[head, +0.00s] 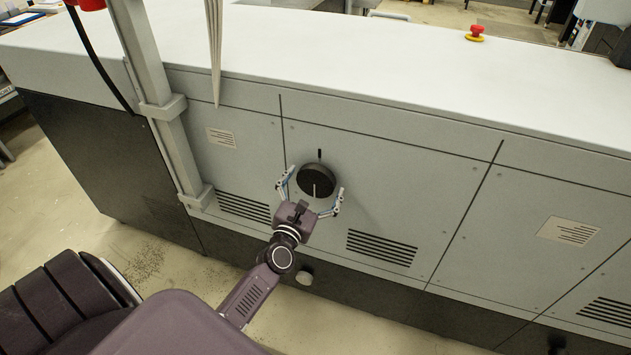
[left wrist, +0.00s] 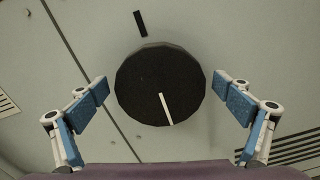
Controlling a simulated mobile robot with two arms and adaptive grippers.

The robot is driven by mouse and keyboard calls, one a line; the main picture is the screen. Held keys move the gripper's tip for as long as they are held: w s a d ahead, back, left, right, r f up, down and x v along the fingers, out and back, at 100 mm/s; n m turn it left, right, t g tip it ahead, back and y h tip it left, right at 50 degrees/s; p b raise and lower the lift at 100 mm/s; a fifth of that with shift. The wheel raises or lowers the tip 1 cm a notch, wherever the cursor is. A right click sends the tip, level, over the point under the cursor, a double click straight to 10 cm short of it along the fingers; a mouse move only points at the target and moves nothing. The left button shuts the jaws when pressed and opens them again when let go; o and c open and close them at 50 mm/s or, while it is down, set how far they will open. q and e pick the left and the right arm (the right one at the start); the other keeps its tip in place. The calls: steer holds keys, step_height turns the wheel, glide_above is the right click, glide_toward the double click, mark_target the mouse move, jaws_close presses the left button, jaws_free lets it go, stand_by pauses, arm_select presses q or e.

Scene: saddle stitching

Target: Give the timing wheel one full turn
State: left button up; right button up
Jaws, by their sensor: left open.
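The timing wheel (head: 317,181) is a round black knob on the grey front panel of the machine. In the left wrist view the wheel (left wrist: 161,86) shows a white line on its face, pointing down and slightly right. A short black mark (head: 319,154) is on the panel above it, and it also shows in the left wrist view (left wrist: 140,23). The white line points away from this mark. My left gripper (head: 314,186) is open, with one finger on each side of the wheel. In the left wrist view gaps show between the fingers (left wrist: 173,92) and the wheel. My right gripper is not in view.
The machine's grey panel (head: 430,195) has vent slots (head: 381,247) below right of the wheel and a label (head: 221,138) at upper left. A grey post (head: 166,122) stands left of the wheel. A red stop button (head: 475,31) sits on top of the machine.

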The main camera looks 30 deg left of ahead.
arm_select(q)
steer(key=c, duration=1.1)
steer(key=shift+c, duration=0.2)
steer(key=shift+m, duration=0.3)
